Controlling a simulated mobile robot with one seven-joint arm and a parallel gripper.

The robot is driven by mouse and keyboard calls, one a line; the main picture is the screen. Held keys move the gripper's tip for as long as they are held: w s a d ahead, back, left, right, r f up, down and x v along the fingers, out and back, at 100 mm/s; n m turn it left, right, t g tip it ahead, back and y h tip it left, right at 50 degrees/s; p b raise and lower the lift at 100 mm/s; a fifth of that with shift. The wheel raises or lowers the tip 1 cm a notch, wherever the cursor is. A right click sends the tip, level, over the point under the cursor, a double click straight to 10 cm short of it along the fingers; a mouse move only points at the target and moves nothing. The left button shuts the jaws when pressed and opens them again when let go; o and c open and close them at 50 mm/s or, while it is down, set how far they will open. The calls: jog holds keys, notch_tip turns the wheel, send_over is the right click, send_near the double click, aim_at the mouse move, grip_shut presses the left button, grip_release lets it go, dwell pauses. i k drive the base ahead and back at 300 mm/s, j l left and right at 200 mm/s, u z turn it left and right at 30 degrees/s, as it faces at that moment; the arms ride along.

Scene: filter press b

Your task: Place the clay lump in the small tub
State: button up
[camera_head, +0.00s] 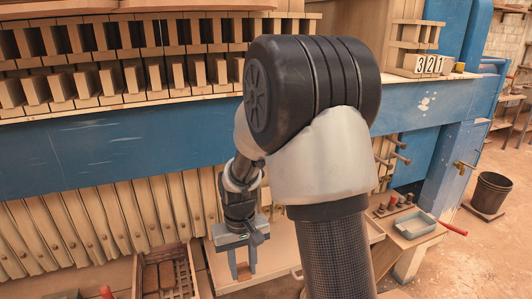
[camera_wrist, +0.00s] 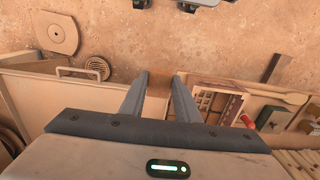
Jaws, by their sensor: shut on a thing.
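My gripper (camera_head: 243,274) hangs low in front of the press in the head view, fingers downward. In the wrist view my gripper (camera_wrist: 161,80) is shut on a small brown block-like piece, which I take to be the clay lump (camera_wrist: 158,84). The lump (camera_head: 243,271) shows only as a brown patch between the fingers in the head view. A shallow grey-green container (camera_head: 414,223), perhaps the small tub, sits on the bench at the right, well apart from my gripper. I cannot tell its contents.
A slatted wooden crate (camera_head: 168,273) stands left of my gripper; it also shows in the wrist view (camera_wrist: 217,104). A pale wooden tray (camera_head: 273,257) lies below and behind the gripper. A dark bucket (camera_head: 490,192) stands at far right. The blue press beam (camera_head: 120,138) crosses behind my arm.

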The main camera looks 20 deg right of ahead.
aim_at(414, 228)
jog(key=k+l, duration=0.1)
jog(key=l, duration=0.25)
jog(key=k+l, duration=0.15)
jog(key=l, duration=0.2)
jog(key=k+l, duration=0.1)
jog(key=l, duration=0.3)
jog(key=k+l, duration=0.1)
jog(key=l, duration=0.25)
jog(key=k+l, duration=0.1)
jog(key=l, duration=2.15)
jog(key=i+l, duration=0.55)
jog(key=l, duration=0.1)
